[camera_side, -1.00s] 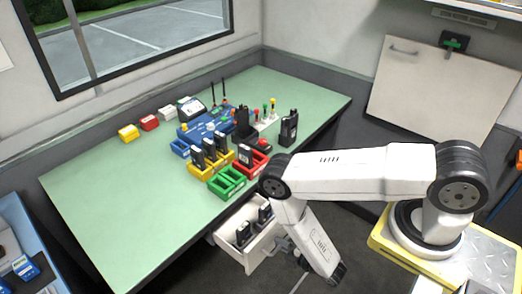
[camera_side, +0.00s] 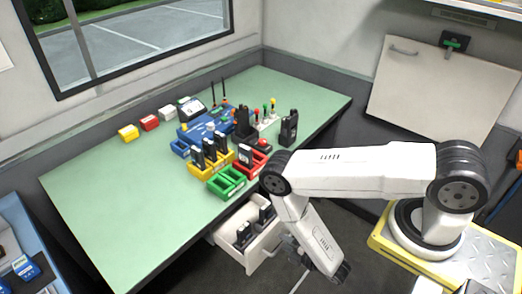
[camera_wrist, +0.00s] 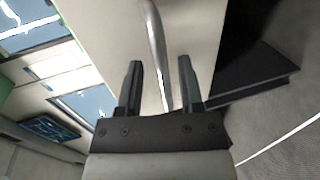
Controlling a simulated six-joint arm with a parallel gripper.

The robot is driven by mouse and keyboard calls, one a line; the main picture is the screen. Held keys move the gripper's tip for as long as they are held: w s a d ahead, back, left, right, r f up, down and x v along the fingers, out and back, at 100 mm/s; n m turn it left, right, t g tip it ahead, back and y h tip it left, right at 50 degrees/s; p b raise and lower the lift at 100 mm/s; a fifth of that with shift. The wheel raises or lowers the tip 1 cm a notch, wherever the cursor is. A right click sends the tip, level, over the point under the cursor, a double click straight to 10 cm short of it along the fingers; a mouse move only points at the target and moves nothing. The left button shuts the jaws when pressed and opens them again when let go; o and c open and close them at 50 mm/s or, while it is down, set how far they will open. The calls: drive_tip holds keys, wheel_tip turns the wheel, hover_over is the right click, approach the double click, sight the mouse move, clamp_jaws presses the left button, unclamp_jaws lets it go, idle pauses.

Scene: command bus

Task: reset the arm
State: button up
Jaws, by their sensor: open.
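My gripper (camera_wrist: 158,75) shows in the wrist view with its two dark fingers apart and nothing gripped. A curved metal drawer handle (camera_wrist: 156,40) runs up between the fingers in that view; I cannot tell whether it touches them. In the side view my arm is bent, with the elbow over the desk's right edge and the forearm slanting down beside the open drawer (camera_side: 268,262). The fingers are small and partly hidden there, close to the drawer front.
The green desk (camera_side: 110,200) holds yellow trays (camera_side: 207,170), a green tray (camera_side: 226,182), a red tray (camera_side: 252,165) and a blue unit (camera_side: 205,128). The open drawer holds black handsets (camera_side: 243,233). A blue case (camera_side: 22,268) stands at lower left. The desk's left half is clear.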

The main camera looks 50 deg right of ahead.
drive_tip(key=s+d+r+m+g+h, duration=0.3)
drive_tip(key=s+d+r+m, duration=0.1)
drive_tip(key=s+d+r, duration=0.15)
drive_tip(key=w+a+r+m+g+y, duration=0.2)
drive_tip(key=w+r+m+g, duration=0.3)
drive_tip(key=w+r+m, duration=0.5)
drive_tip(key=s+r+m+g, duration=0.1)
drive_tip(key=s+r+g, duration=0.1)
drive_tip(key=r, duration=0.6)
drive_tip(key=s+a+r+m+g+y, duration=0.1)
drive_tip(key=s+r+m+g, duration=0.1)
drive_tip(key=r, duration=0.7)
drive_tip(key=shift+s+m+g+y, duration=0.3)
drive_tip(key=shift+s, duration=0.15)
